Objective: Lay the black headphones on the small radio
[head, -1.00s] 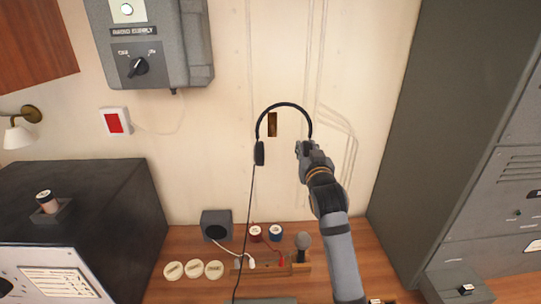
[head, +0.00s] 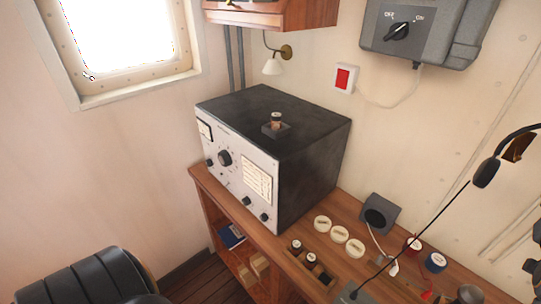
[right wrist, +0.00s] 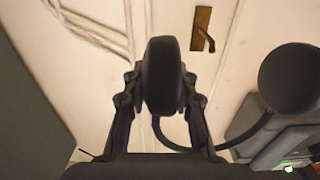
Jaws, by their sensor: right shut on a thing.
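In the right wrist view my right gripper (right wrist: 160,92) is shut on one ear cup (right wrist: 162,70); the other ear cup (right wrist: 289,78) hangs free at the right. A radio with a black top and a pale front with dials (head: 262,180) stands on the wooden desk, left of the headphones and apart from them. My left gripper is in no view.
A small dark holder with a spool (head: 274,125) sits on the radio's top. A wall hook (right wrist: 201,30) is empty. A lamp (head: 272,66) hangs behind the radio.

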